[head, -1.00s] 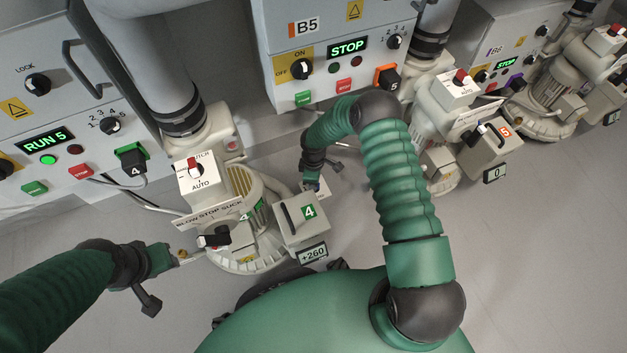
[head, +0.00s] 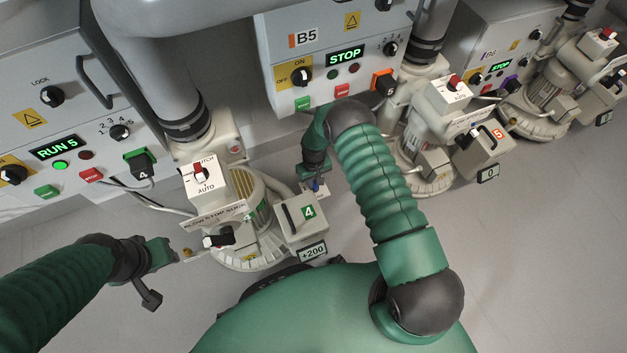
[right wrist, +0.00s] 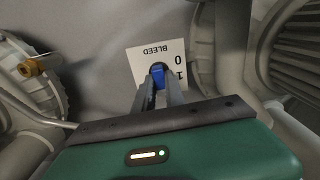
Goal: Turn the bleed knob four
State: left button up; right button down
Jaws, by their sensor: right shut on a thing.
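The bleed knob (right wrist: 158,73) is blue and sits on a white plate marked BLEED, 0 and 1 (right wrist: 143,54), upside down in the right wrist view. My right gripper (right wrist: 159,84) is shut on it, one finger on each side. The display (head: 312,251) under that box reads +200. My left gripper (head: 186,256) is beside blower four near a brass fitting; its finger gap is unclear.
Blower four (head: 246,250) has a lever and a switch box (head: 202,181). The B5 panel (head: 335,50) reads STOP. Blower five (head: 425,160) stands to the right. Open grey floor (head: 540,250) lies at the lower right.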

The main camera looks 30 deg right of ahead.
jog(key=shift+m, duration=1.3)
jog(key=c, duration=1.4)
grip_release()
jog(key=shift+r+p, duration=0.15)
jog(key=shift+p, duration=0.2)
notch_tip(320, 180, up, 16)
jog(key=p, duration=0.7)
jog(key=shift+r+p, duration=0.25)
jog(key=shift+p, duration=0.15)
